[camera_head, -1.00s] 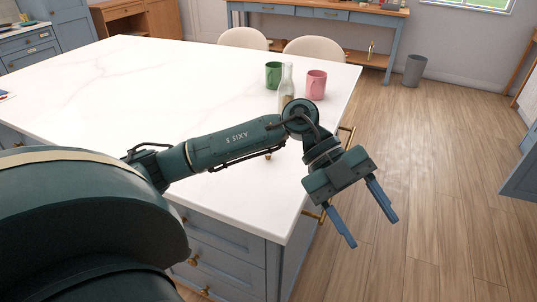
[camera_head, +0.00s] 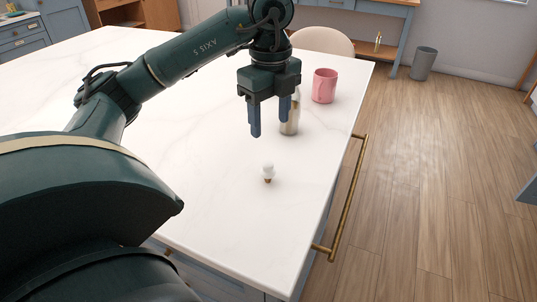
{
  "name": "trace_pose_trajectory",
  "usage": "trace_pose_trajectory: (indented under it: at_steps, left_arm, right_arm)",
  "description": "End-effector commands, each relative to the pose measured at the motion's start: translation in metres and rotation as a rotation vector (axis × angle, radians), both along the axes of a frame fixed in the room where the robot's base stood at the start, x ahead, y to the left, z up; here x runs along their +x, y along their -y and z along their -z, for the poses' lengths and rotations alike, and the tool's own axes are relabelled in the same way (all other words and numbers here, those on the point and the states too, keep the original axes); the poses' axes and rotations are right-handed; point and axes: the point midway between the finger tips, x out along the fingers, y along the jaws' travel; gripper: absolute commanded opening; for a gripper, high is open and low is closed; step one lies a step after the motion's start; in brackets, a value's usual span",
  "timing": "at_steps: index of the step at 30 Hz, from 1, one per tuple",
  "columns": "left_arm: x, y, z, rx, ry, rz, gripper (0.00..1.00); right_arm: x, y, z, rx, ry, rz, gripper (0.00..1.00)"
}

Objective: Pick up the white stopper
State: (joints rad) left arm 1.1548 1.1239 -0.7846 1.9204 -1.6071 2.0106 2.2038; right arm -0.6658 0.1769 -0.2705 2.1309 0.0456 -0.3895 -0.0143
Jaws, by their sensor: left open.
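The white stopper (camera_head: 268,169) stands on the white marble counter (camera_head: 210,200), near its right front part. It has a round white head and a small brown lower end. My left gripper (camera_head: 270,130) is open and empty, with its two blue fingers pointing down. In the picture it is above and beyond the stopper, apart from it. A bottle (camera_head: 291,115) stands behind the right finger and is partly hidden by it. My right gripper is not in view.
A pink mug (camera_head: 324,86) stands on the counter beyond the bottle. A brass handle (camera_head: 345,200) runs along the counter's right side. A pale chair (camera_head: 325,41) is behind the counter. A grey bin (camera_head: 423,64) stands on the wooden floor. The counter around the stopper is clear.

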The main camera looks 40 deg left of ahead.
Motion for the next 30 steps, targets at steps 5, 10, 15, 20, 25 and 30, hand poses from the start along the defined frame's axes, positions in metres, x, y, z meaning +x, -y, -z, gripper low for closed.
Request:
trace_pose_trajectory:
  at_steps: [5,10,15,20,25,30]
  left_arm:
    - [-0.001,0.001,0.04,-0.001,-0.008,0.004,0.57]
    - [-0.001,0.0,0.063,0.001,-0.006,0.001,0.57]
    - [-0.001,0.0,0.075,-0.001,-0.004,0.003,0.57]
    - [-0.003,-0.003,0.094,0.001,-0.007,0.003,0.57]
    - [-0.004,-0.004,0.119,0.0,-0.006,0.003,0.57]
    - [-0.003,-0.004,0.126,-0.001,-0.002,0.003,0.57]
  right_arm:
    - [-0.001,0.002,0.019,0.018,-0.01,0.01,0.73]
    - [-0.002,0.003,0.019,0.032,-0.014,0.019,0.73]
    - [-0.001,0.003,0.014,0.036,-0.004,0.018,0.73]
    - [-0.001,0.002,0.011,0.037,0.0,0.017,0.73]
    - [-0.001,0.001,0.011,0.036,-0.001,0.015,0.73]
    - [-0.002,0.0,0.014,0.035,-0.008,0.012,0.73]
